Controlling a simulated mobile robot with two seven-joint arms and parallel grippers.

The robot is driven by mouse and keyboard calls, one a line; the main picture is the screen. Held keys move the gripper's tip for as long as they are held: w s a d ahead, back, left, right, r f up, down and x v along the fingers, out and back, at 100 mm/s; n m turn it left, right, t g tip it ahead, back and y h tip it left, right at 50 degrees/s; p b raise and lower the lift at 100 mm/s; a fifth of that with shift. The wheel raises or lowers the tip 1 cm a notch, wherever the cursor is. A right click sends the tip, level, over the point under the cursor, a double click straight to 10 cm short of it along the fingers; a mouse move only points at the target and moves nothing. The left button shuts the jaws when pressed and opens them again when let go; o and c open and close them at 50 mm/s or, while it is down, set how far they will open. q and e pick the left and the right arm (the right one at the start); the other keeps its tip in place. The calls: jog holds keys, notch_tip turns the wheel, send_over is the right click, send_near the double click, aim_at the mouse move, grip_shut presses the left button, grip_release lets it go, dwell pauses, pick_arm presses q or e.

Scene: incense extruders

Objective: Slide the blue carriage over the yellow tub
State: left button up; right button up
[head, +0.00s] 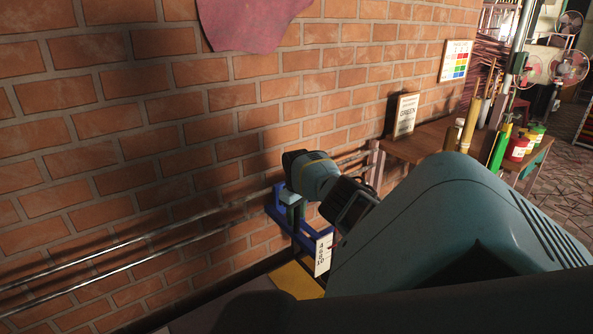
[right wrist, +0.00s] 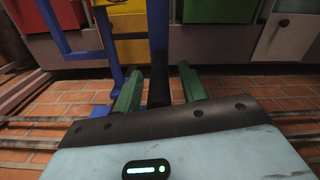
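The blue carriage (head: 307,238) hangs on two metal rails along the brick wall in the head view and carries a white number card. Its blue bars (right wrist: 105,45) also show in the right wrist view. My right gripper (head: 292,200) is at the carriage. In the right wrist view its green fingers (right wrist: 161,72) stand apart on either side of a dark upright handle, with narrow gaps visible. The yellow tub (head: 297,279) is low beside the wall, below the carriage and partly hidden by my arm. Yellow also shows between the blue bars (right wrist: 132,50). My left gripper is not in view.
The metal rails (head: 110,252) run left along the wall, with clear length there. A wooden table (head: 430,143) with bottles and a framed sign (head: 405,115) stands at right. Green (right wrist: 245,30) and red (right wrist: 285,38) panels show in the wrist view.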

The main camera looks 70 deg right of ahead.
notch_tip(320, 180, up, 6)
jog(key=shift+r+p, duration=0.25)
jog(key=shift+p, duration=0.75)
jog(key=shift+r, duration=0.65)
